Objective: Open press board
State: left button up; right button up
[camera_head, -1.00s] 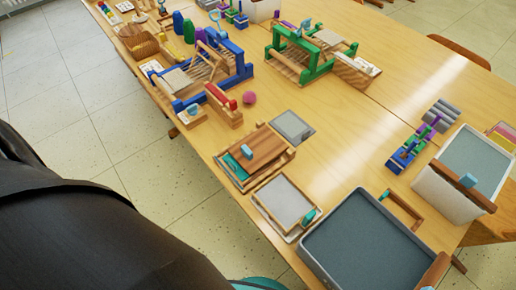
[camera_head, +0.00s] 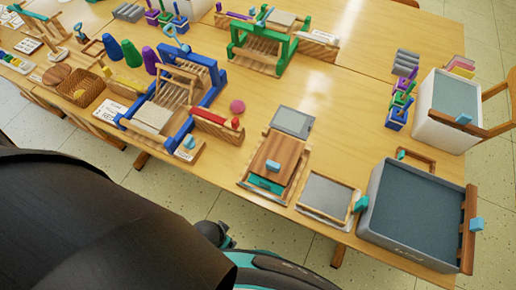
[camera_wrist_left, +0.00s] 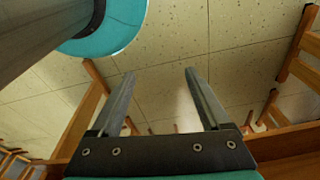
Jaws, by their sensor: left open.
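The likely press board is a brown wooden board (camera_head: 273,157) with a small light blue handle (camera_head: 273,166) on top. It lies flat in a wooden frame over a teal layer, near the table's front edge. I cannot tell from here how it is hinged or joined. My left gripper (camera_wrist_left: 160,75) shows in the left wrist view with its two fingers apart and nothing between them. It points toward the floor and chair legs, away from the board. My right gripper is not in view.
A grey screen in a wooden frame (camera_head: 327,196) and a large grey tub (camera_head: 415,215) stand right of the board. A blue-framed press (camera_head: 207,90) and a small wooden box with a red piece (camera_head: 216,124) stand left.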

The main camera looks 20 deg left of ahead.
pick_arm(q)
jog(key=w+d+r+p, duration=0.1)
jog(key=w+r, duration=0.2)
jog(key=r, duration=0.4)
jog(key=w+r+p, duration=0.2)
jog(key=w+r, duration=0.2)
jog(key=r, duration=0.2)
pick_arm(e)
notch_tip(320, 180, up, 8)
jog(key=p, duration=0.4)
pick_arm(q)
notch_tip(320, 180, up, 22)
jog(key=r+n+g, duration=0.1)
jog(key=n+g, duration=0.1)
send_over(273, 164)
notch_tip(273, 164, down, 15)
jog(key=b, duration=0.3)
jog(key=shift+f+b, duration=0.15)
jog(key=shift+b, duration=0.25)
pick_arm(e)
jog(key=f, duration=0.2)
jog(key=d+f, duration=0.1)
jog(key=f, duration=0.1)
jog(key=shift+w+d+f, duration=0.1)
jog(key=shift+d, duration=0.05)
pick_arm(q)
grip_shut()
